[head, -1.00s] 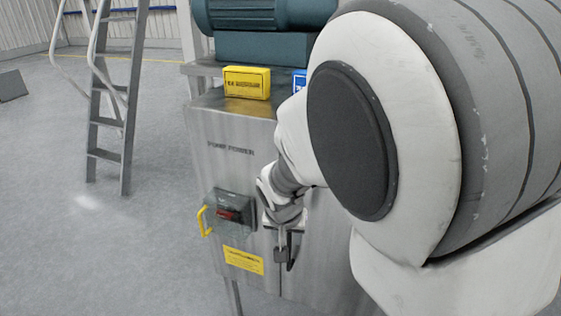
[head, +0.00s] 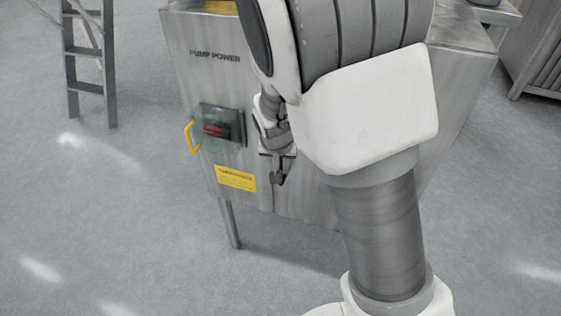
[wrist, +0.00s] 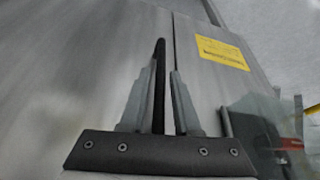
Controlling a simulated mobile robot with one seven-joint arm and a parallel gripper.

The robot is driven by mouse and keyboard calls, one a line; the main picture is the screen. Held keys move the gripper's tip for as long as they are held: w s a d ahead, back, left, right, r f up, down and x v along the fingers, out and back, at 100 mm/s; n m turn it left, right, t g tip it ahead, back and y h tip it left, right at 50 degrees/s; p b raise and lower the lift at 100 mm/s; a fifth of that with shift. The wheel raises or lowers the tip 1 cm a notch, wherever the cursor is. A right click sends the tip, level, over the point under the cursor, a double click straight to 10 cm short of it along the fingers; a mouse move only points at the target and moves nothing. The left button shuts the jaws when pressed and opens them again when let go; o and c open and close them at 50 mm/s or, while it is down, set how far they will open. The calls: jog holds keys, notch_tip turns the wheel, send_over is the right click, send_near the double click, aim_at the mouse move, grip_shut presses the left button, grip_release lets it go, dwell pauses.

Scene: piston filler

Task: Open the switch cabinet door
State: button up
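The grey metal switch cabinet (head: 205,90) is marked "PUMP POWER". Its door shows closed, with a thin seam running down its front, seen in the wrist view too. A dark upright handle (wrist: 160,75) stands just beside that seam. My gripper (wrist: 161,80) has one finger on each side of the handle, close against it; a very slim gap may show on the right. In the head view my gripper (head: 277,176) is at the cabinet front, right of the seam. My own arm hides much of the cabinet's right part.
A red rotary switch (head: 217,128) in a grey housing and a yellow bracket (head: 191,136) stick out left of my gripper. A yellow label (head: 236,179) is below; it also shows in the wrist view (wrist: 222,53). A ladder (head: 88,70) stands far left. Floor in front is clear.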

grip_shut()
dwell(1.1)
